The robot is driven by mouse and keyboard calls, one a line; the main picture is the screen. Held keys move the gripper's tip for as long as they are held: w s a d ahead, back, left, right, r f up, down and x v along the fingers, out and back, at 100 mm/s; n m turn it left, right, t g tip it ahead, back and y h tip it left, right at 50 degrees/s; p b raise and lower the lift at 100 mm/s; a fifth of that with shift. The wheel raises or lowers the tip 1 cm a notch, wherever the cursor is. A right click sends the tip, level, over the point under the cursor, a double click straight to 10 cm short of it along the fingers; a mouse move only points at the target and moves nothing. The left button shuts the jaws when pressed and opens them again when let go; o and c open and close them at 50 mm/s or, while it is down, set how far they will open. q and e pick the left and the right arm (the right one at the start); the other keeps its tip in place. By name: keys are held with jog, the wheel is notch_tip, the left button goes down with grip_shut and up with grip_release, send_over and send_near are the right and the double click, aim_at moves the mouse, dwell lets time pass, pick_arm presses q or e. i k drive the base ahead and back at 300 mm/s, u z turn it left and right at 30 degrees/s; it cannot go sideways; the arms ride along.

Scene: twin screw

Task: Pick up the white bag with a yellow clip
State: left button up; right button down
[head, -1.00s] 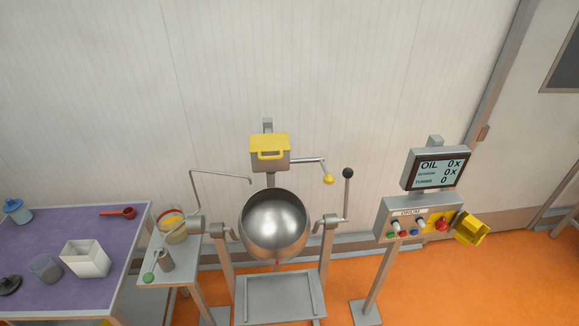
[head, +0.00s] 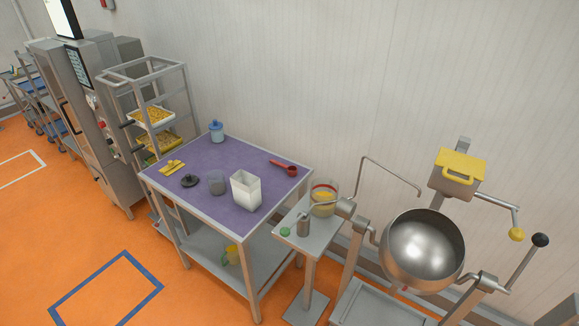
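No white bag with a yellow clip can be made out for certain. A white, open-topped square container (head: 246,191) stands on the purple-topped table (head: 225,152). A small yellow object (head: 172,167) lies near the table's left edge; I cannot tell if it is a clip. Neither of my grippers is in view.
The table also holds a blue-lidded jar (head: 216,131), a red scoop (head: 284,167), a grey cup (head: 216,183) and a black lid (head: 190,181). A steel kettle (head: 422,248) stands right, a rack with yellow-filled trays (head: 152,118) left. Orange floor is open at front left.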

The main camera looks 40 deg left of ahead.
aim_at(246, 187)
jog(key=u, duration=1.4)
jog(key=k, duration=0.1)
jog(key=u, duration=0.25)
